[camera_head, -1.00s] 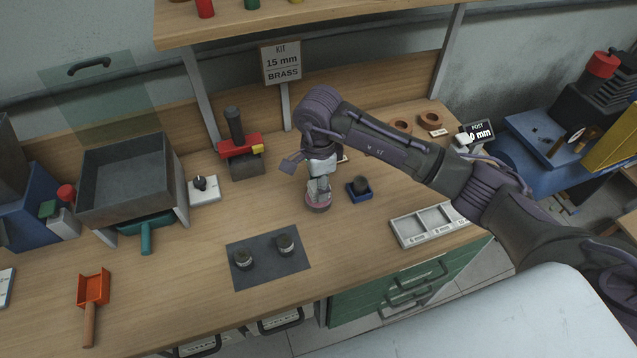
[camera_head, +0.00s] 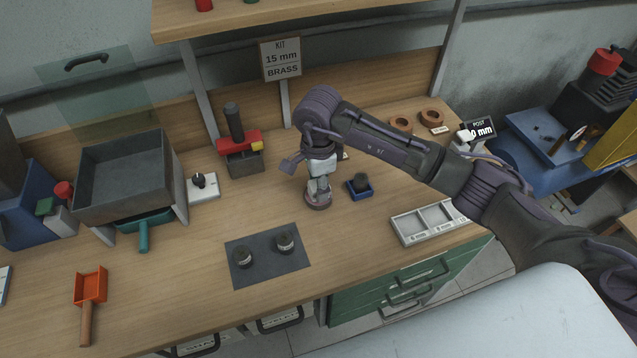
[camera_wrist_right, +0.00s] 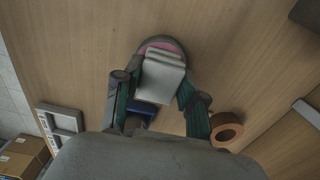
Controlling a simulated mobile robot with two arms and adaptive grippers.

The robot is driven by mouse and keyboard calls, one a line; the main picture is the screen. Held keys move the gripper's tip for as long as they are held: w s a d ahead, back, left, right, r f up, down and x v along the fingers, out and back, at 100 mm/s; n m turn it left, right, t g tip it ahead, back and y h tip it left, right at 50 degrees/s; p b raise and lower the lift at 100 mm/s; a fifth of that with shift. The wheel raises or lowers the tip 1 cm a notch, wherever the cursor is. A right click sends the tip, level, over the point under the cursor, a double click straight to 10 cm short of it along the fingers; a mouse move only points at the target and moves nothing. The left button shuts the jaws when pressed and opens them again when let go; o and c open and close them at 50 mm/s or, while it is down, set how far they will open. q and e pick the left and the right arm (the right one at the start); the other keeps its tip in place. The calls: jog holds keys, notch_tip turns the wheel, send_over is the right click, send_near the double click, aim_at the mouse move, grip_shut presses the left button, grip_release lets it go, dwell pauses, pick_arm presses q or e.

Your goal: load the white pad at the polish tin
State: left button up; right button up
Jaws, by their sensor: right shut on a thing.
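My right gripper (camera_head: 320,184) points down over the round polish tin (camera_head: 318,201), between the kit sign and the dark mat. In the right wrist view its fingers (camera_wrist_right: 158,95) are shut on the white pad (camera_wrist_right: 163,78). The pad's far end overlaps the open tin (camera_wrist_right: 158,43), where a pink surface shows inside a dark rim. I cannot tell whether the pad touches the polish. My left gripper is not in view.
A small blue tray (camera_head: 358,191) with a dark piece stands just right of the tin. A dark mat (camera_head: 268,267) with two dark round pieces lies in front. A pale compartment tray (camera_head: 428,222) is further right. Bare wood lies between them.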

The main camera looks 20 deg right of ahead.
jog(key=shift+s+f+b, duration=0.1)
jog(key=shift+f+b, duration=0.05)
jog(key=shift+b, duration=0.15)
dwell(1.3)
jog(key=shift+r+p, duration=0.5)
jog(key=shift+r, duration=0.4)
jog(key=shift+r+p, duration=1.25)
jog(key=shift+r, duration=1.5)
